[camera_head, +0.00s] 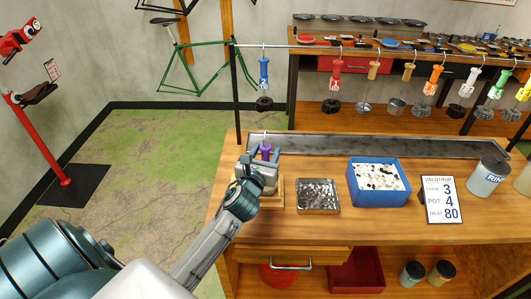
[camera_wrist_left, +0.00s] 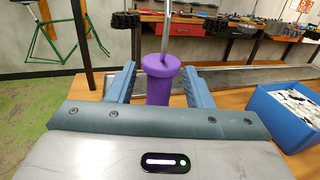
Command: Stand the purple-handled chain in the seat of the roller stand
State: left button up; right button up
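The purple handle (camera_head: 265,151) of the chain stands upright at the left end of the bench, with a metal rod rising from its top. It also shows in the left wrist view (camera_wrist_left: 160,85). My left gripper (camera_head: 262,168) is around the handle; in the left wrist view its two fingers (camera_wrist_left: 160,82) stand on either side, with a visible gap to each. The wooden stand (camera_head: 278,198) is under and behind my gripper, mostly hidden. The chain below the handle is hidden, so I cannot tell whether it sits in the seat. My right gripper is not in view.
A metal tray (camera_head: 318,208) and a blue bin (camera_head: 379,195) of white and dark pieces stand to the right. A sign (camera_head: 441,199) and a grey pot (camera_head: 487,180) are further right. Tools with coloured handles hang from a rail (camera_head: 390,50) above a long trough (camera_head: 380,147).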

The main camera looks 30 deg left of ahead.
pick_arm(q)
jog(key=shift+f, duration=0.1)
jog(key=shift+s, duration=0.25)
jog(key=b+v, duration=0.3)
jog(key=v, duration=0.7)
jog(key=shift+s, duration=0.2)
jog(key=shift+d, duration=0.1)
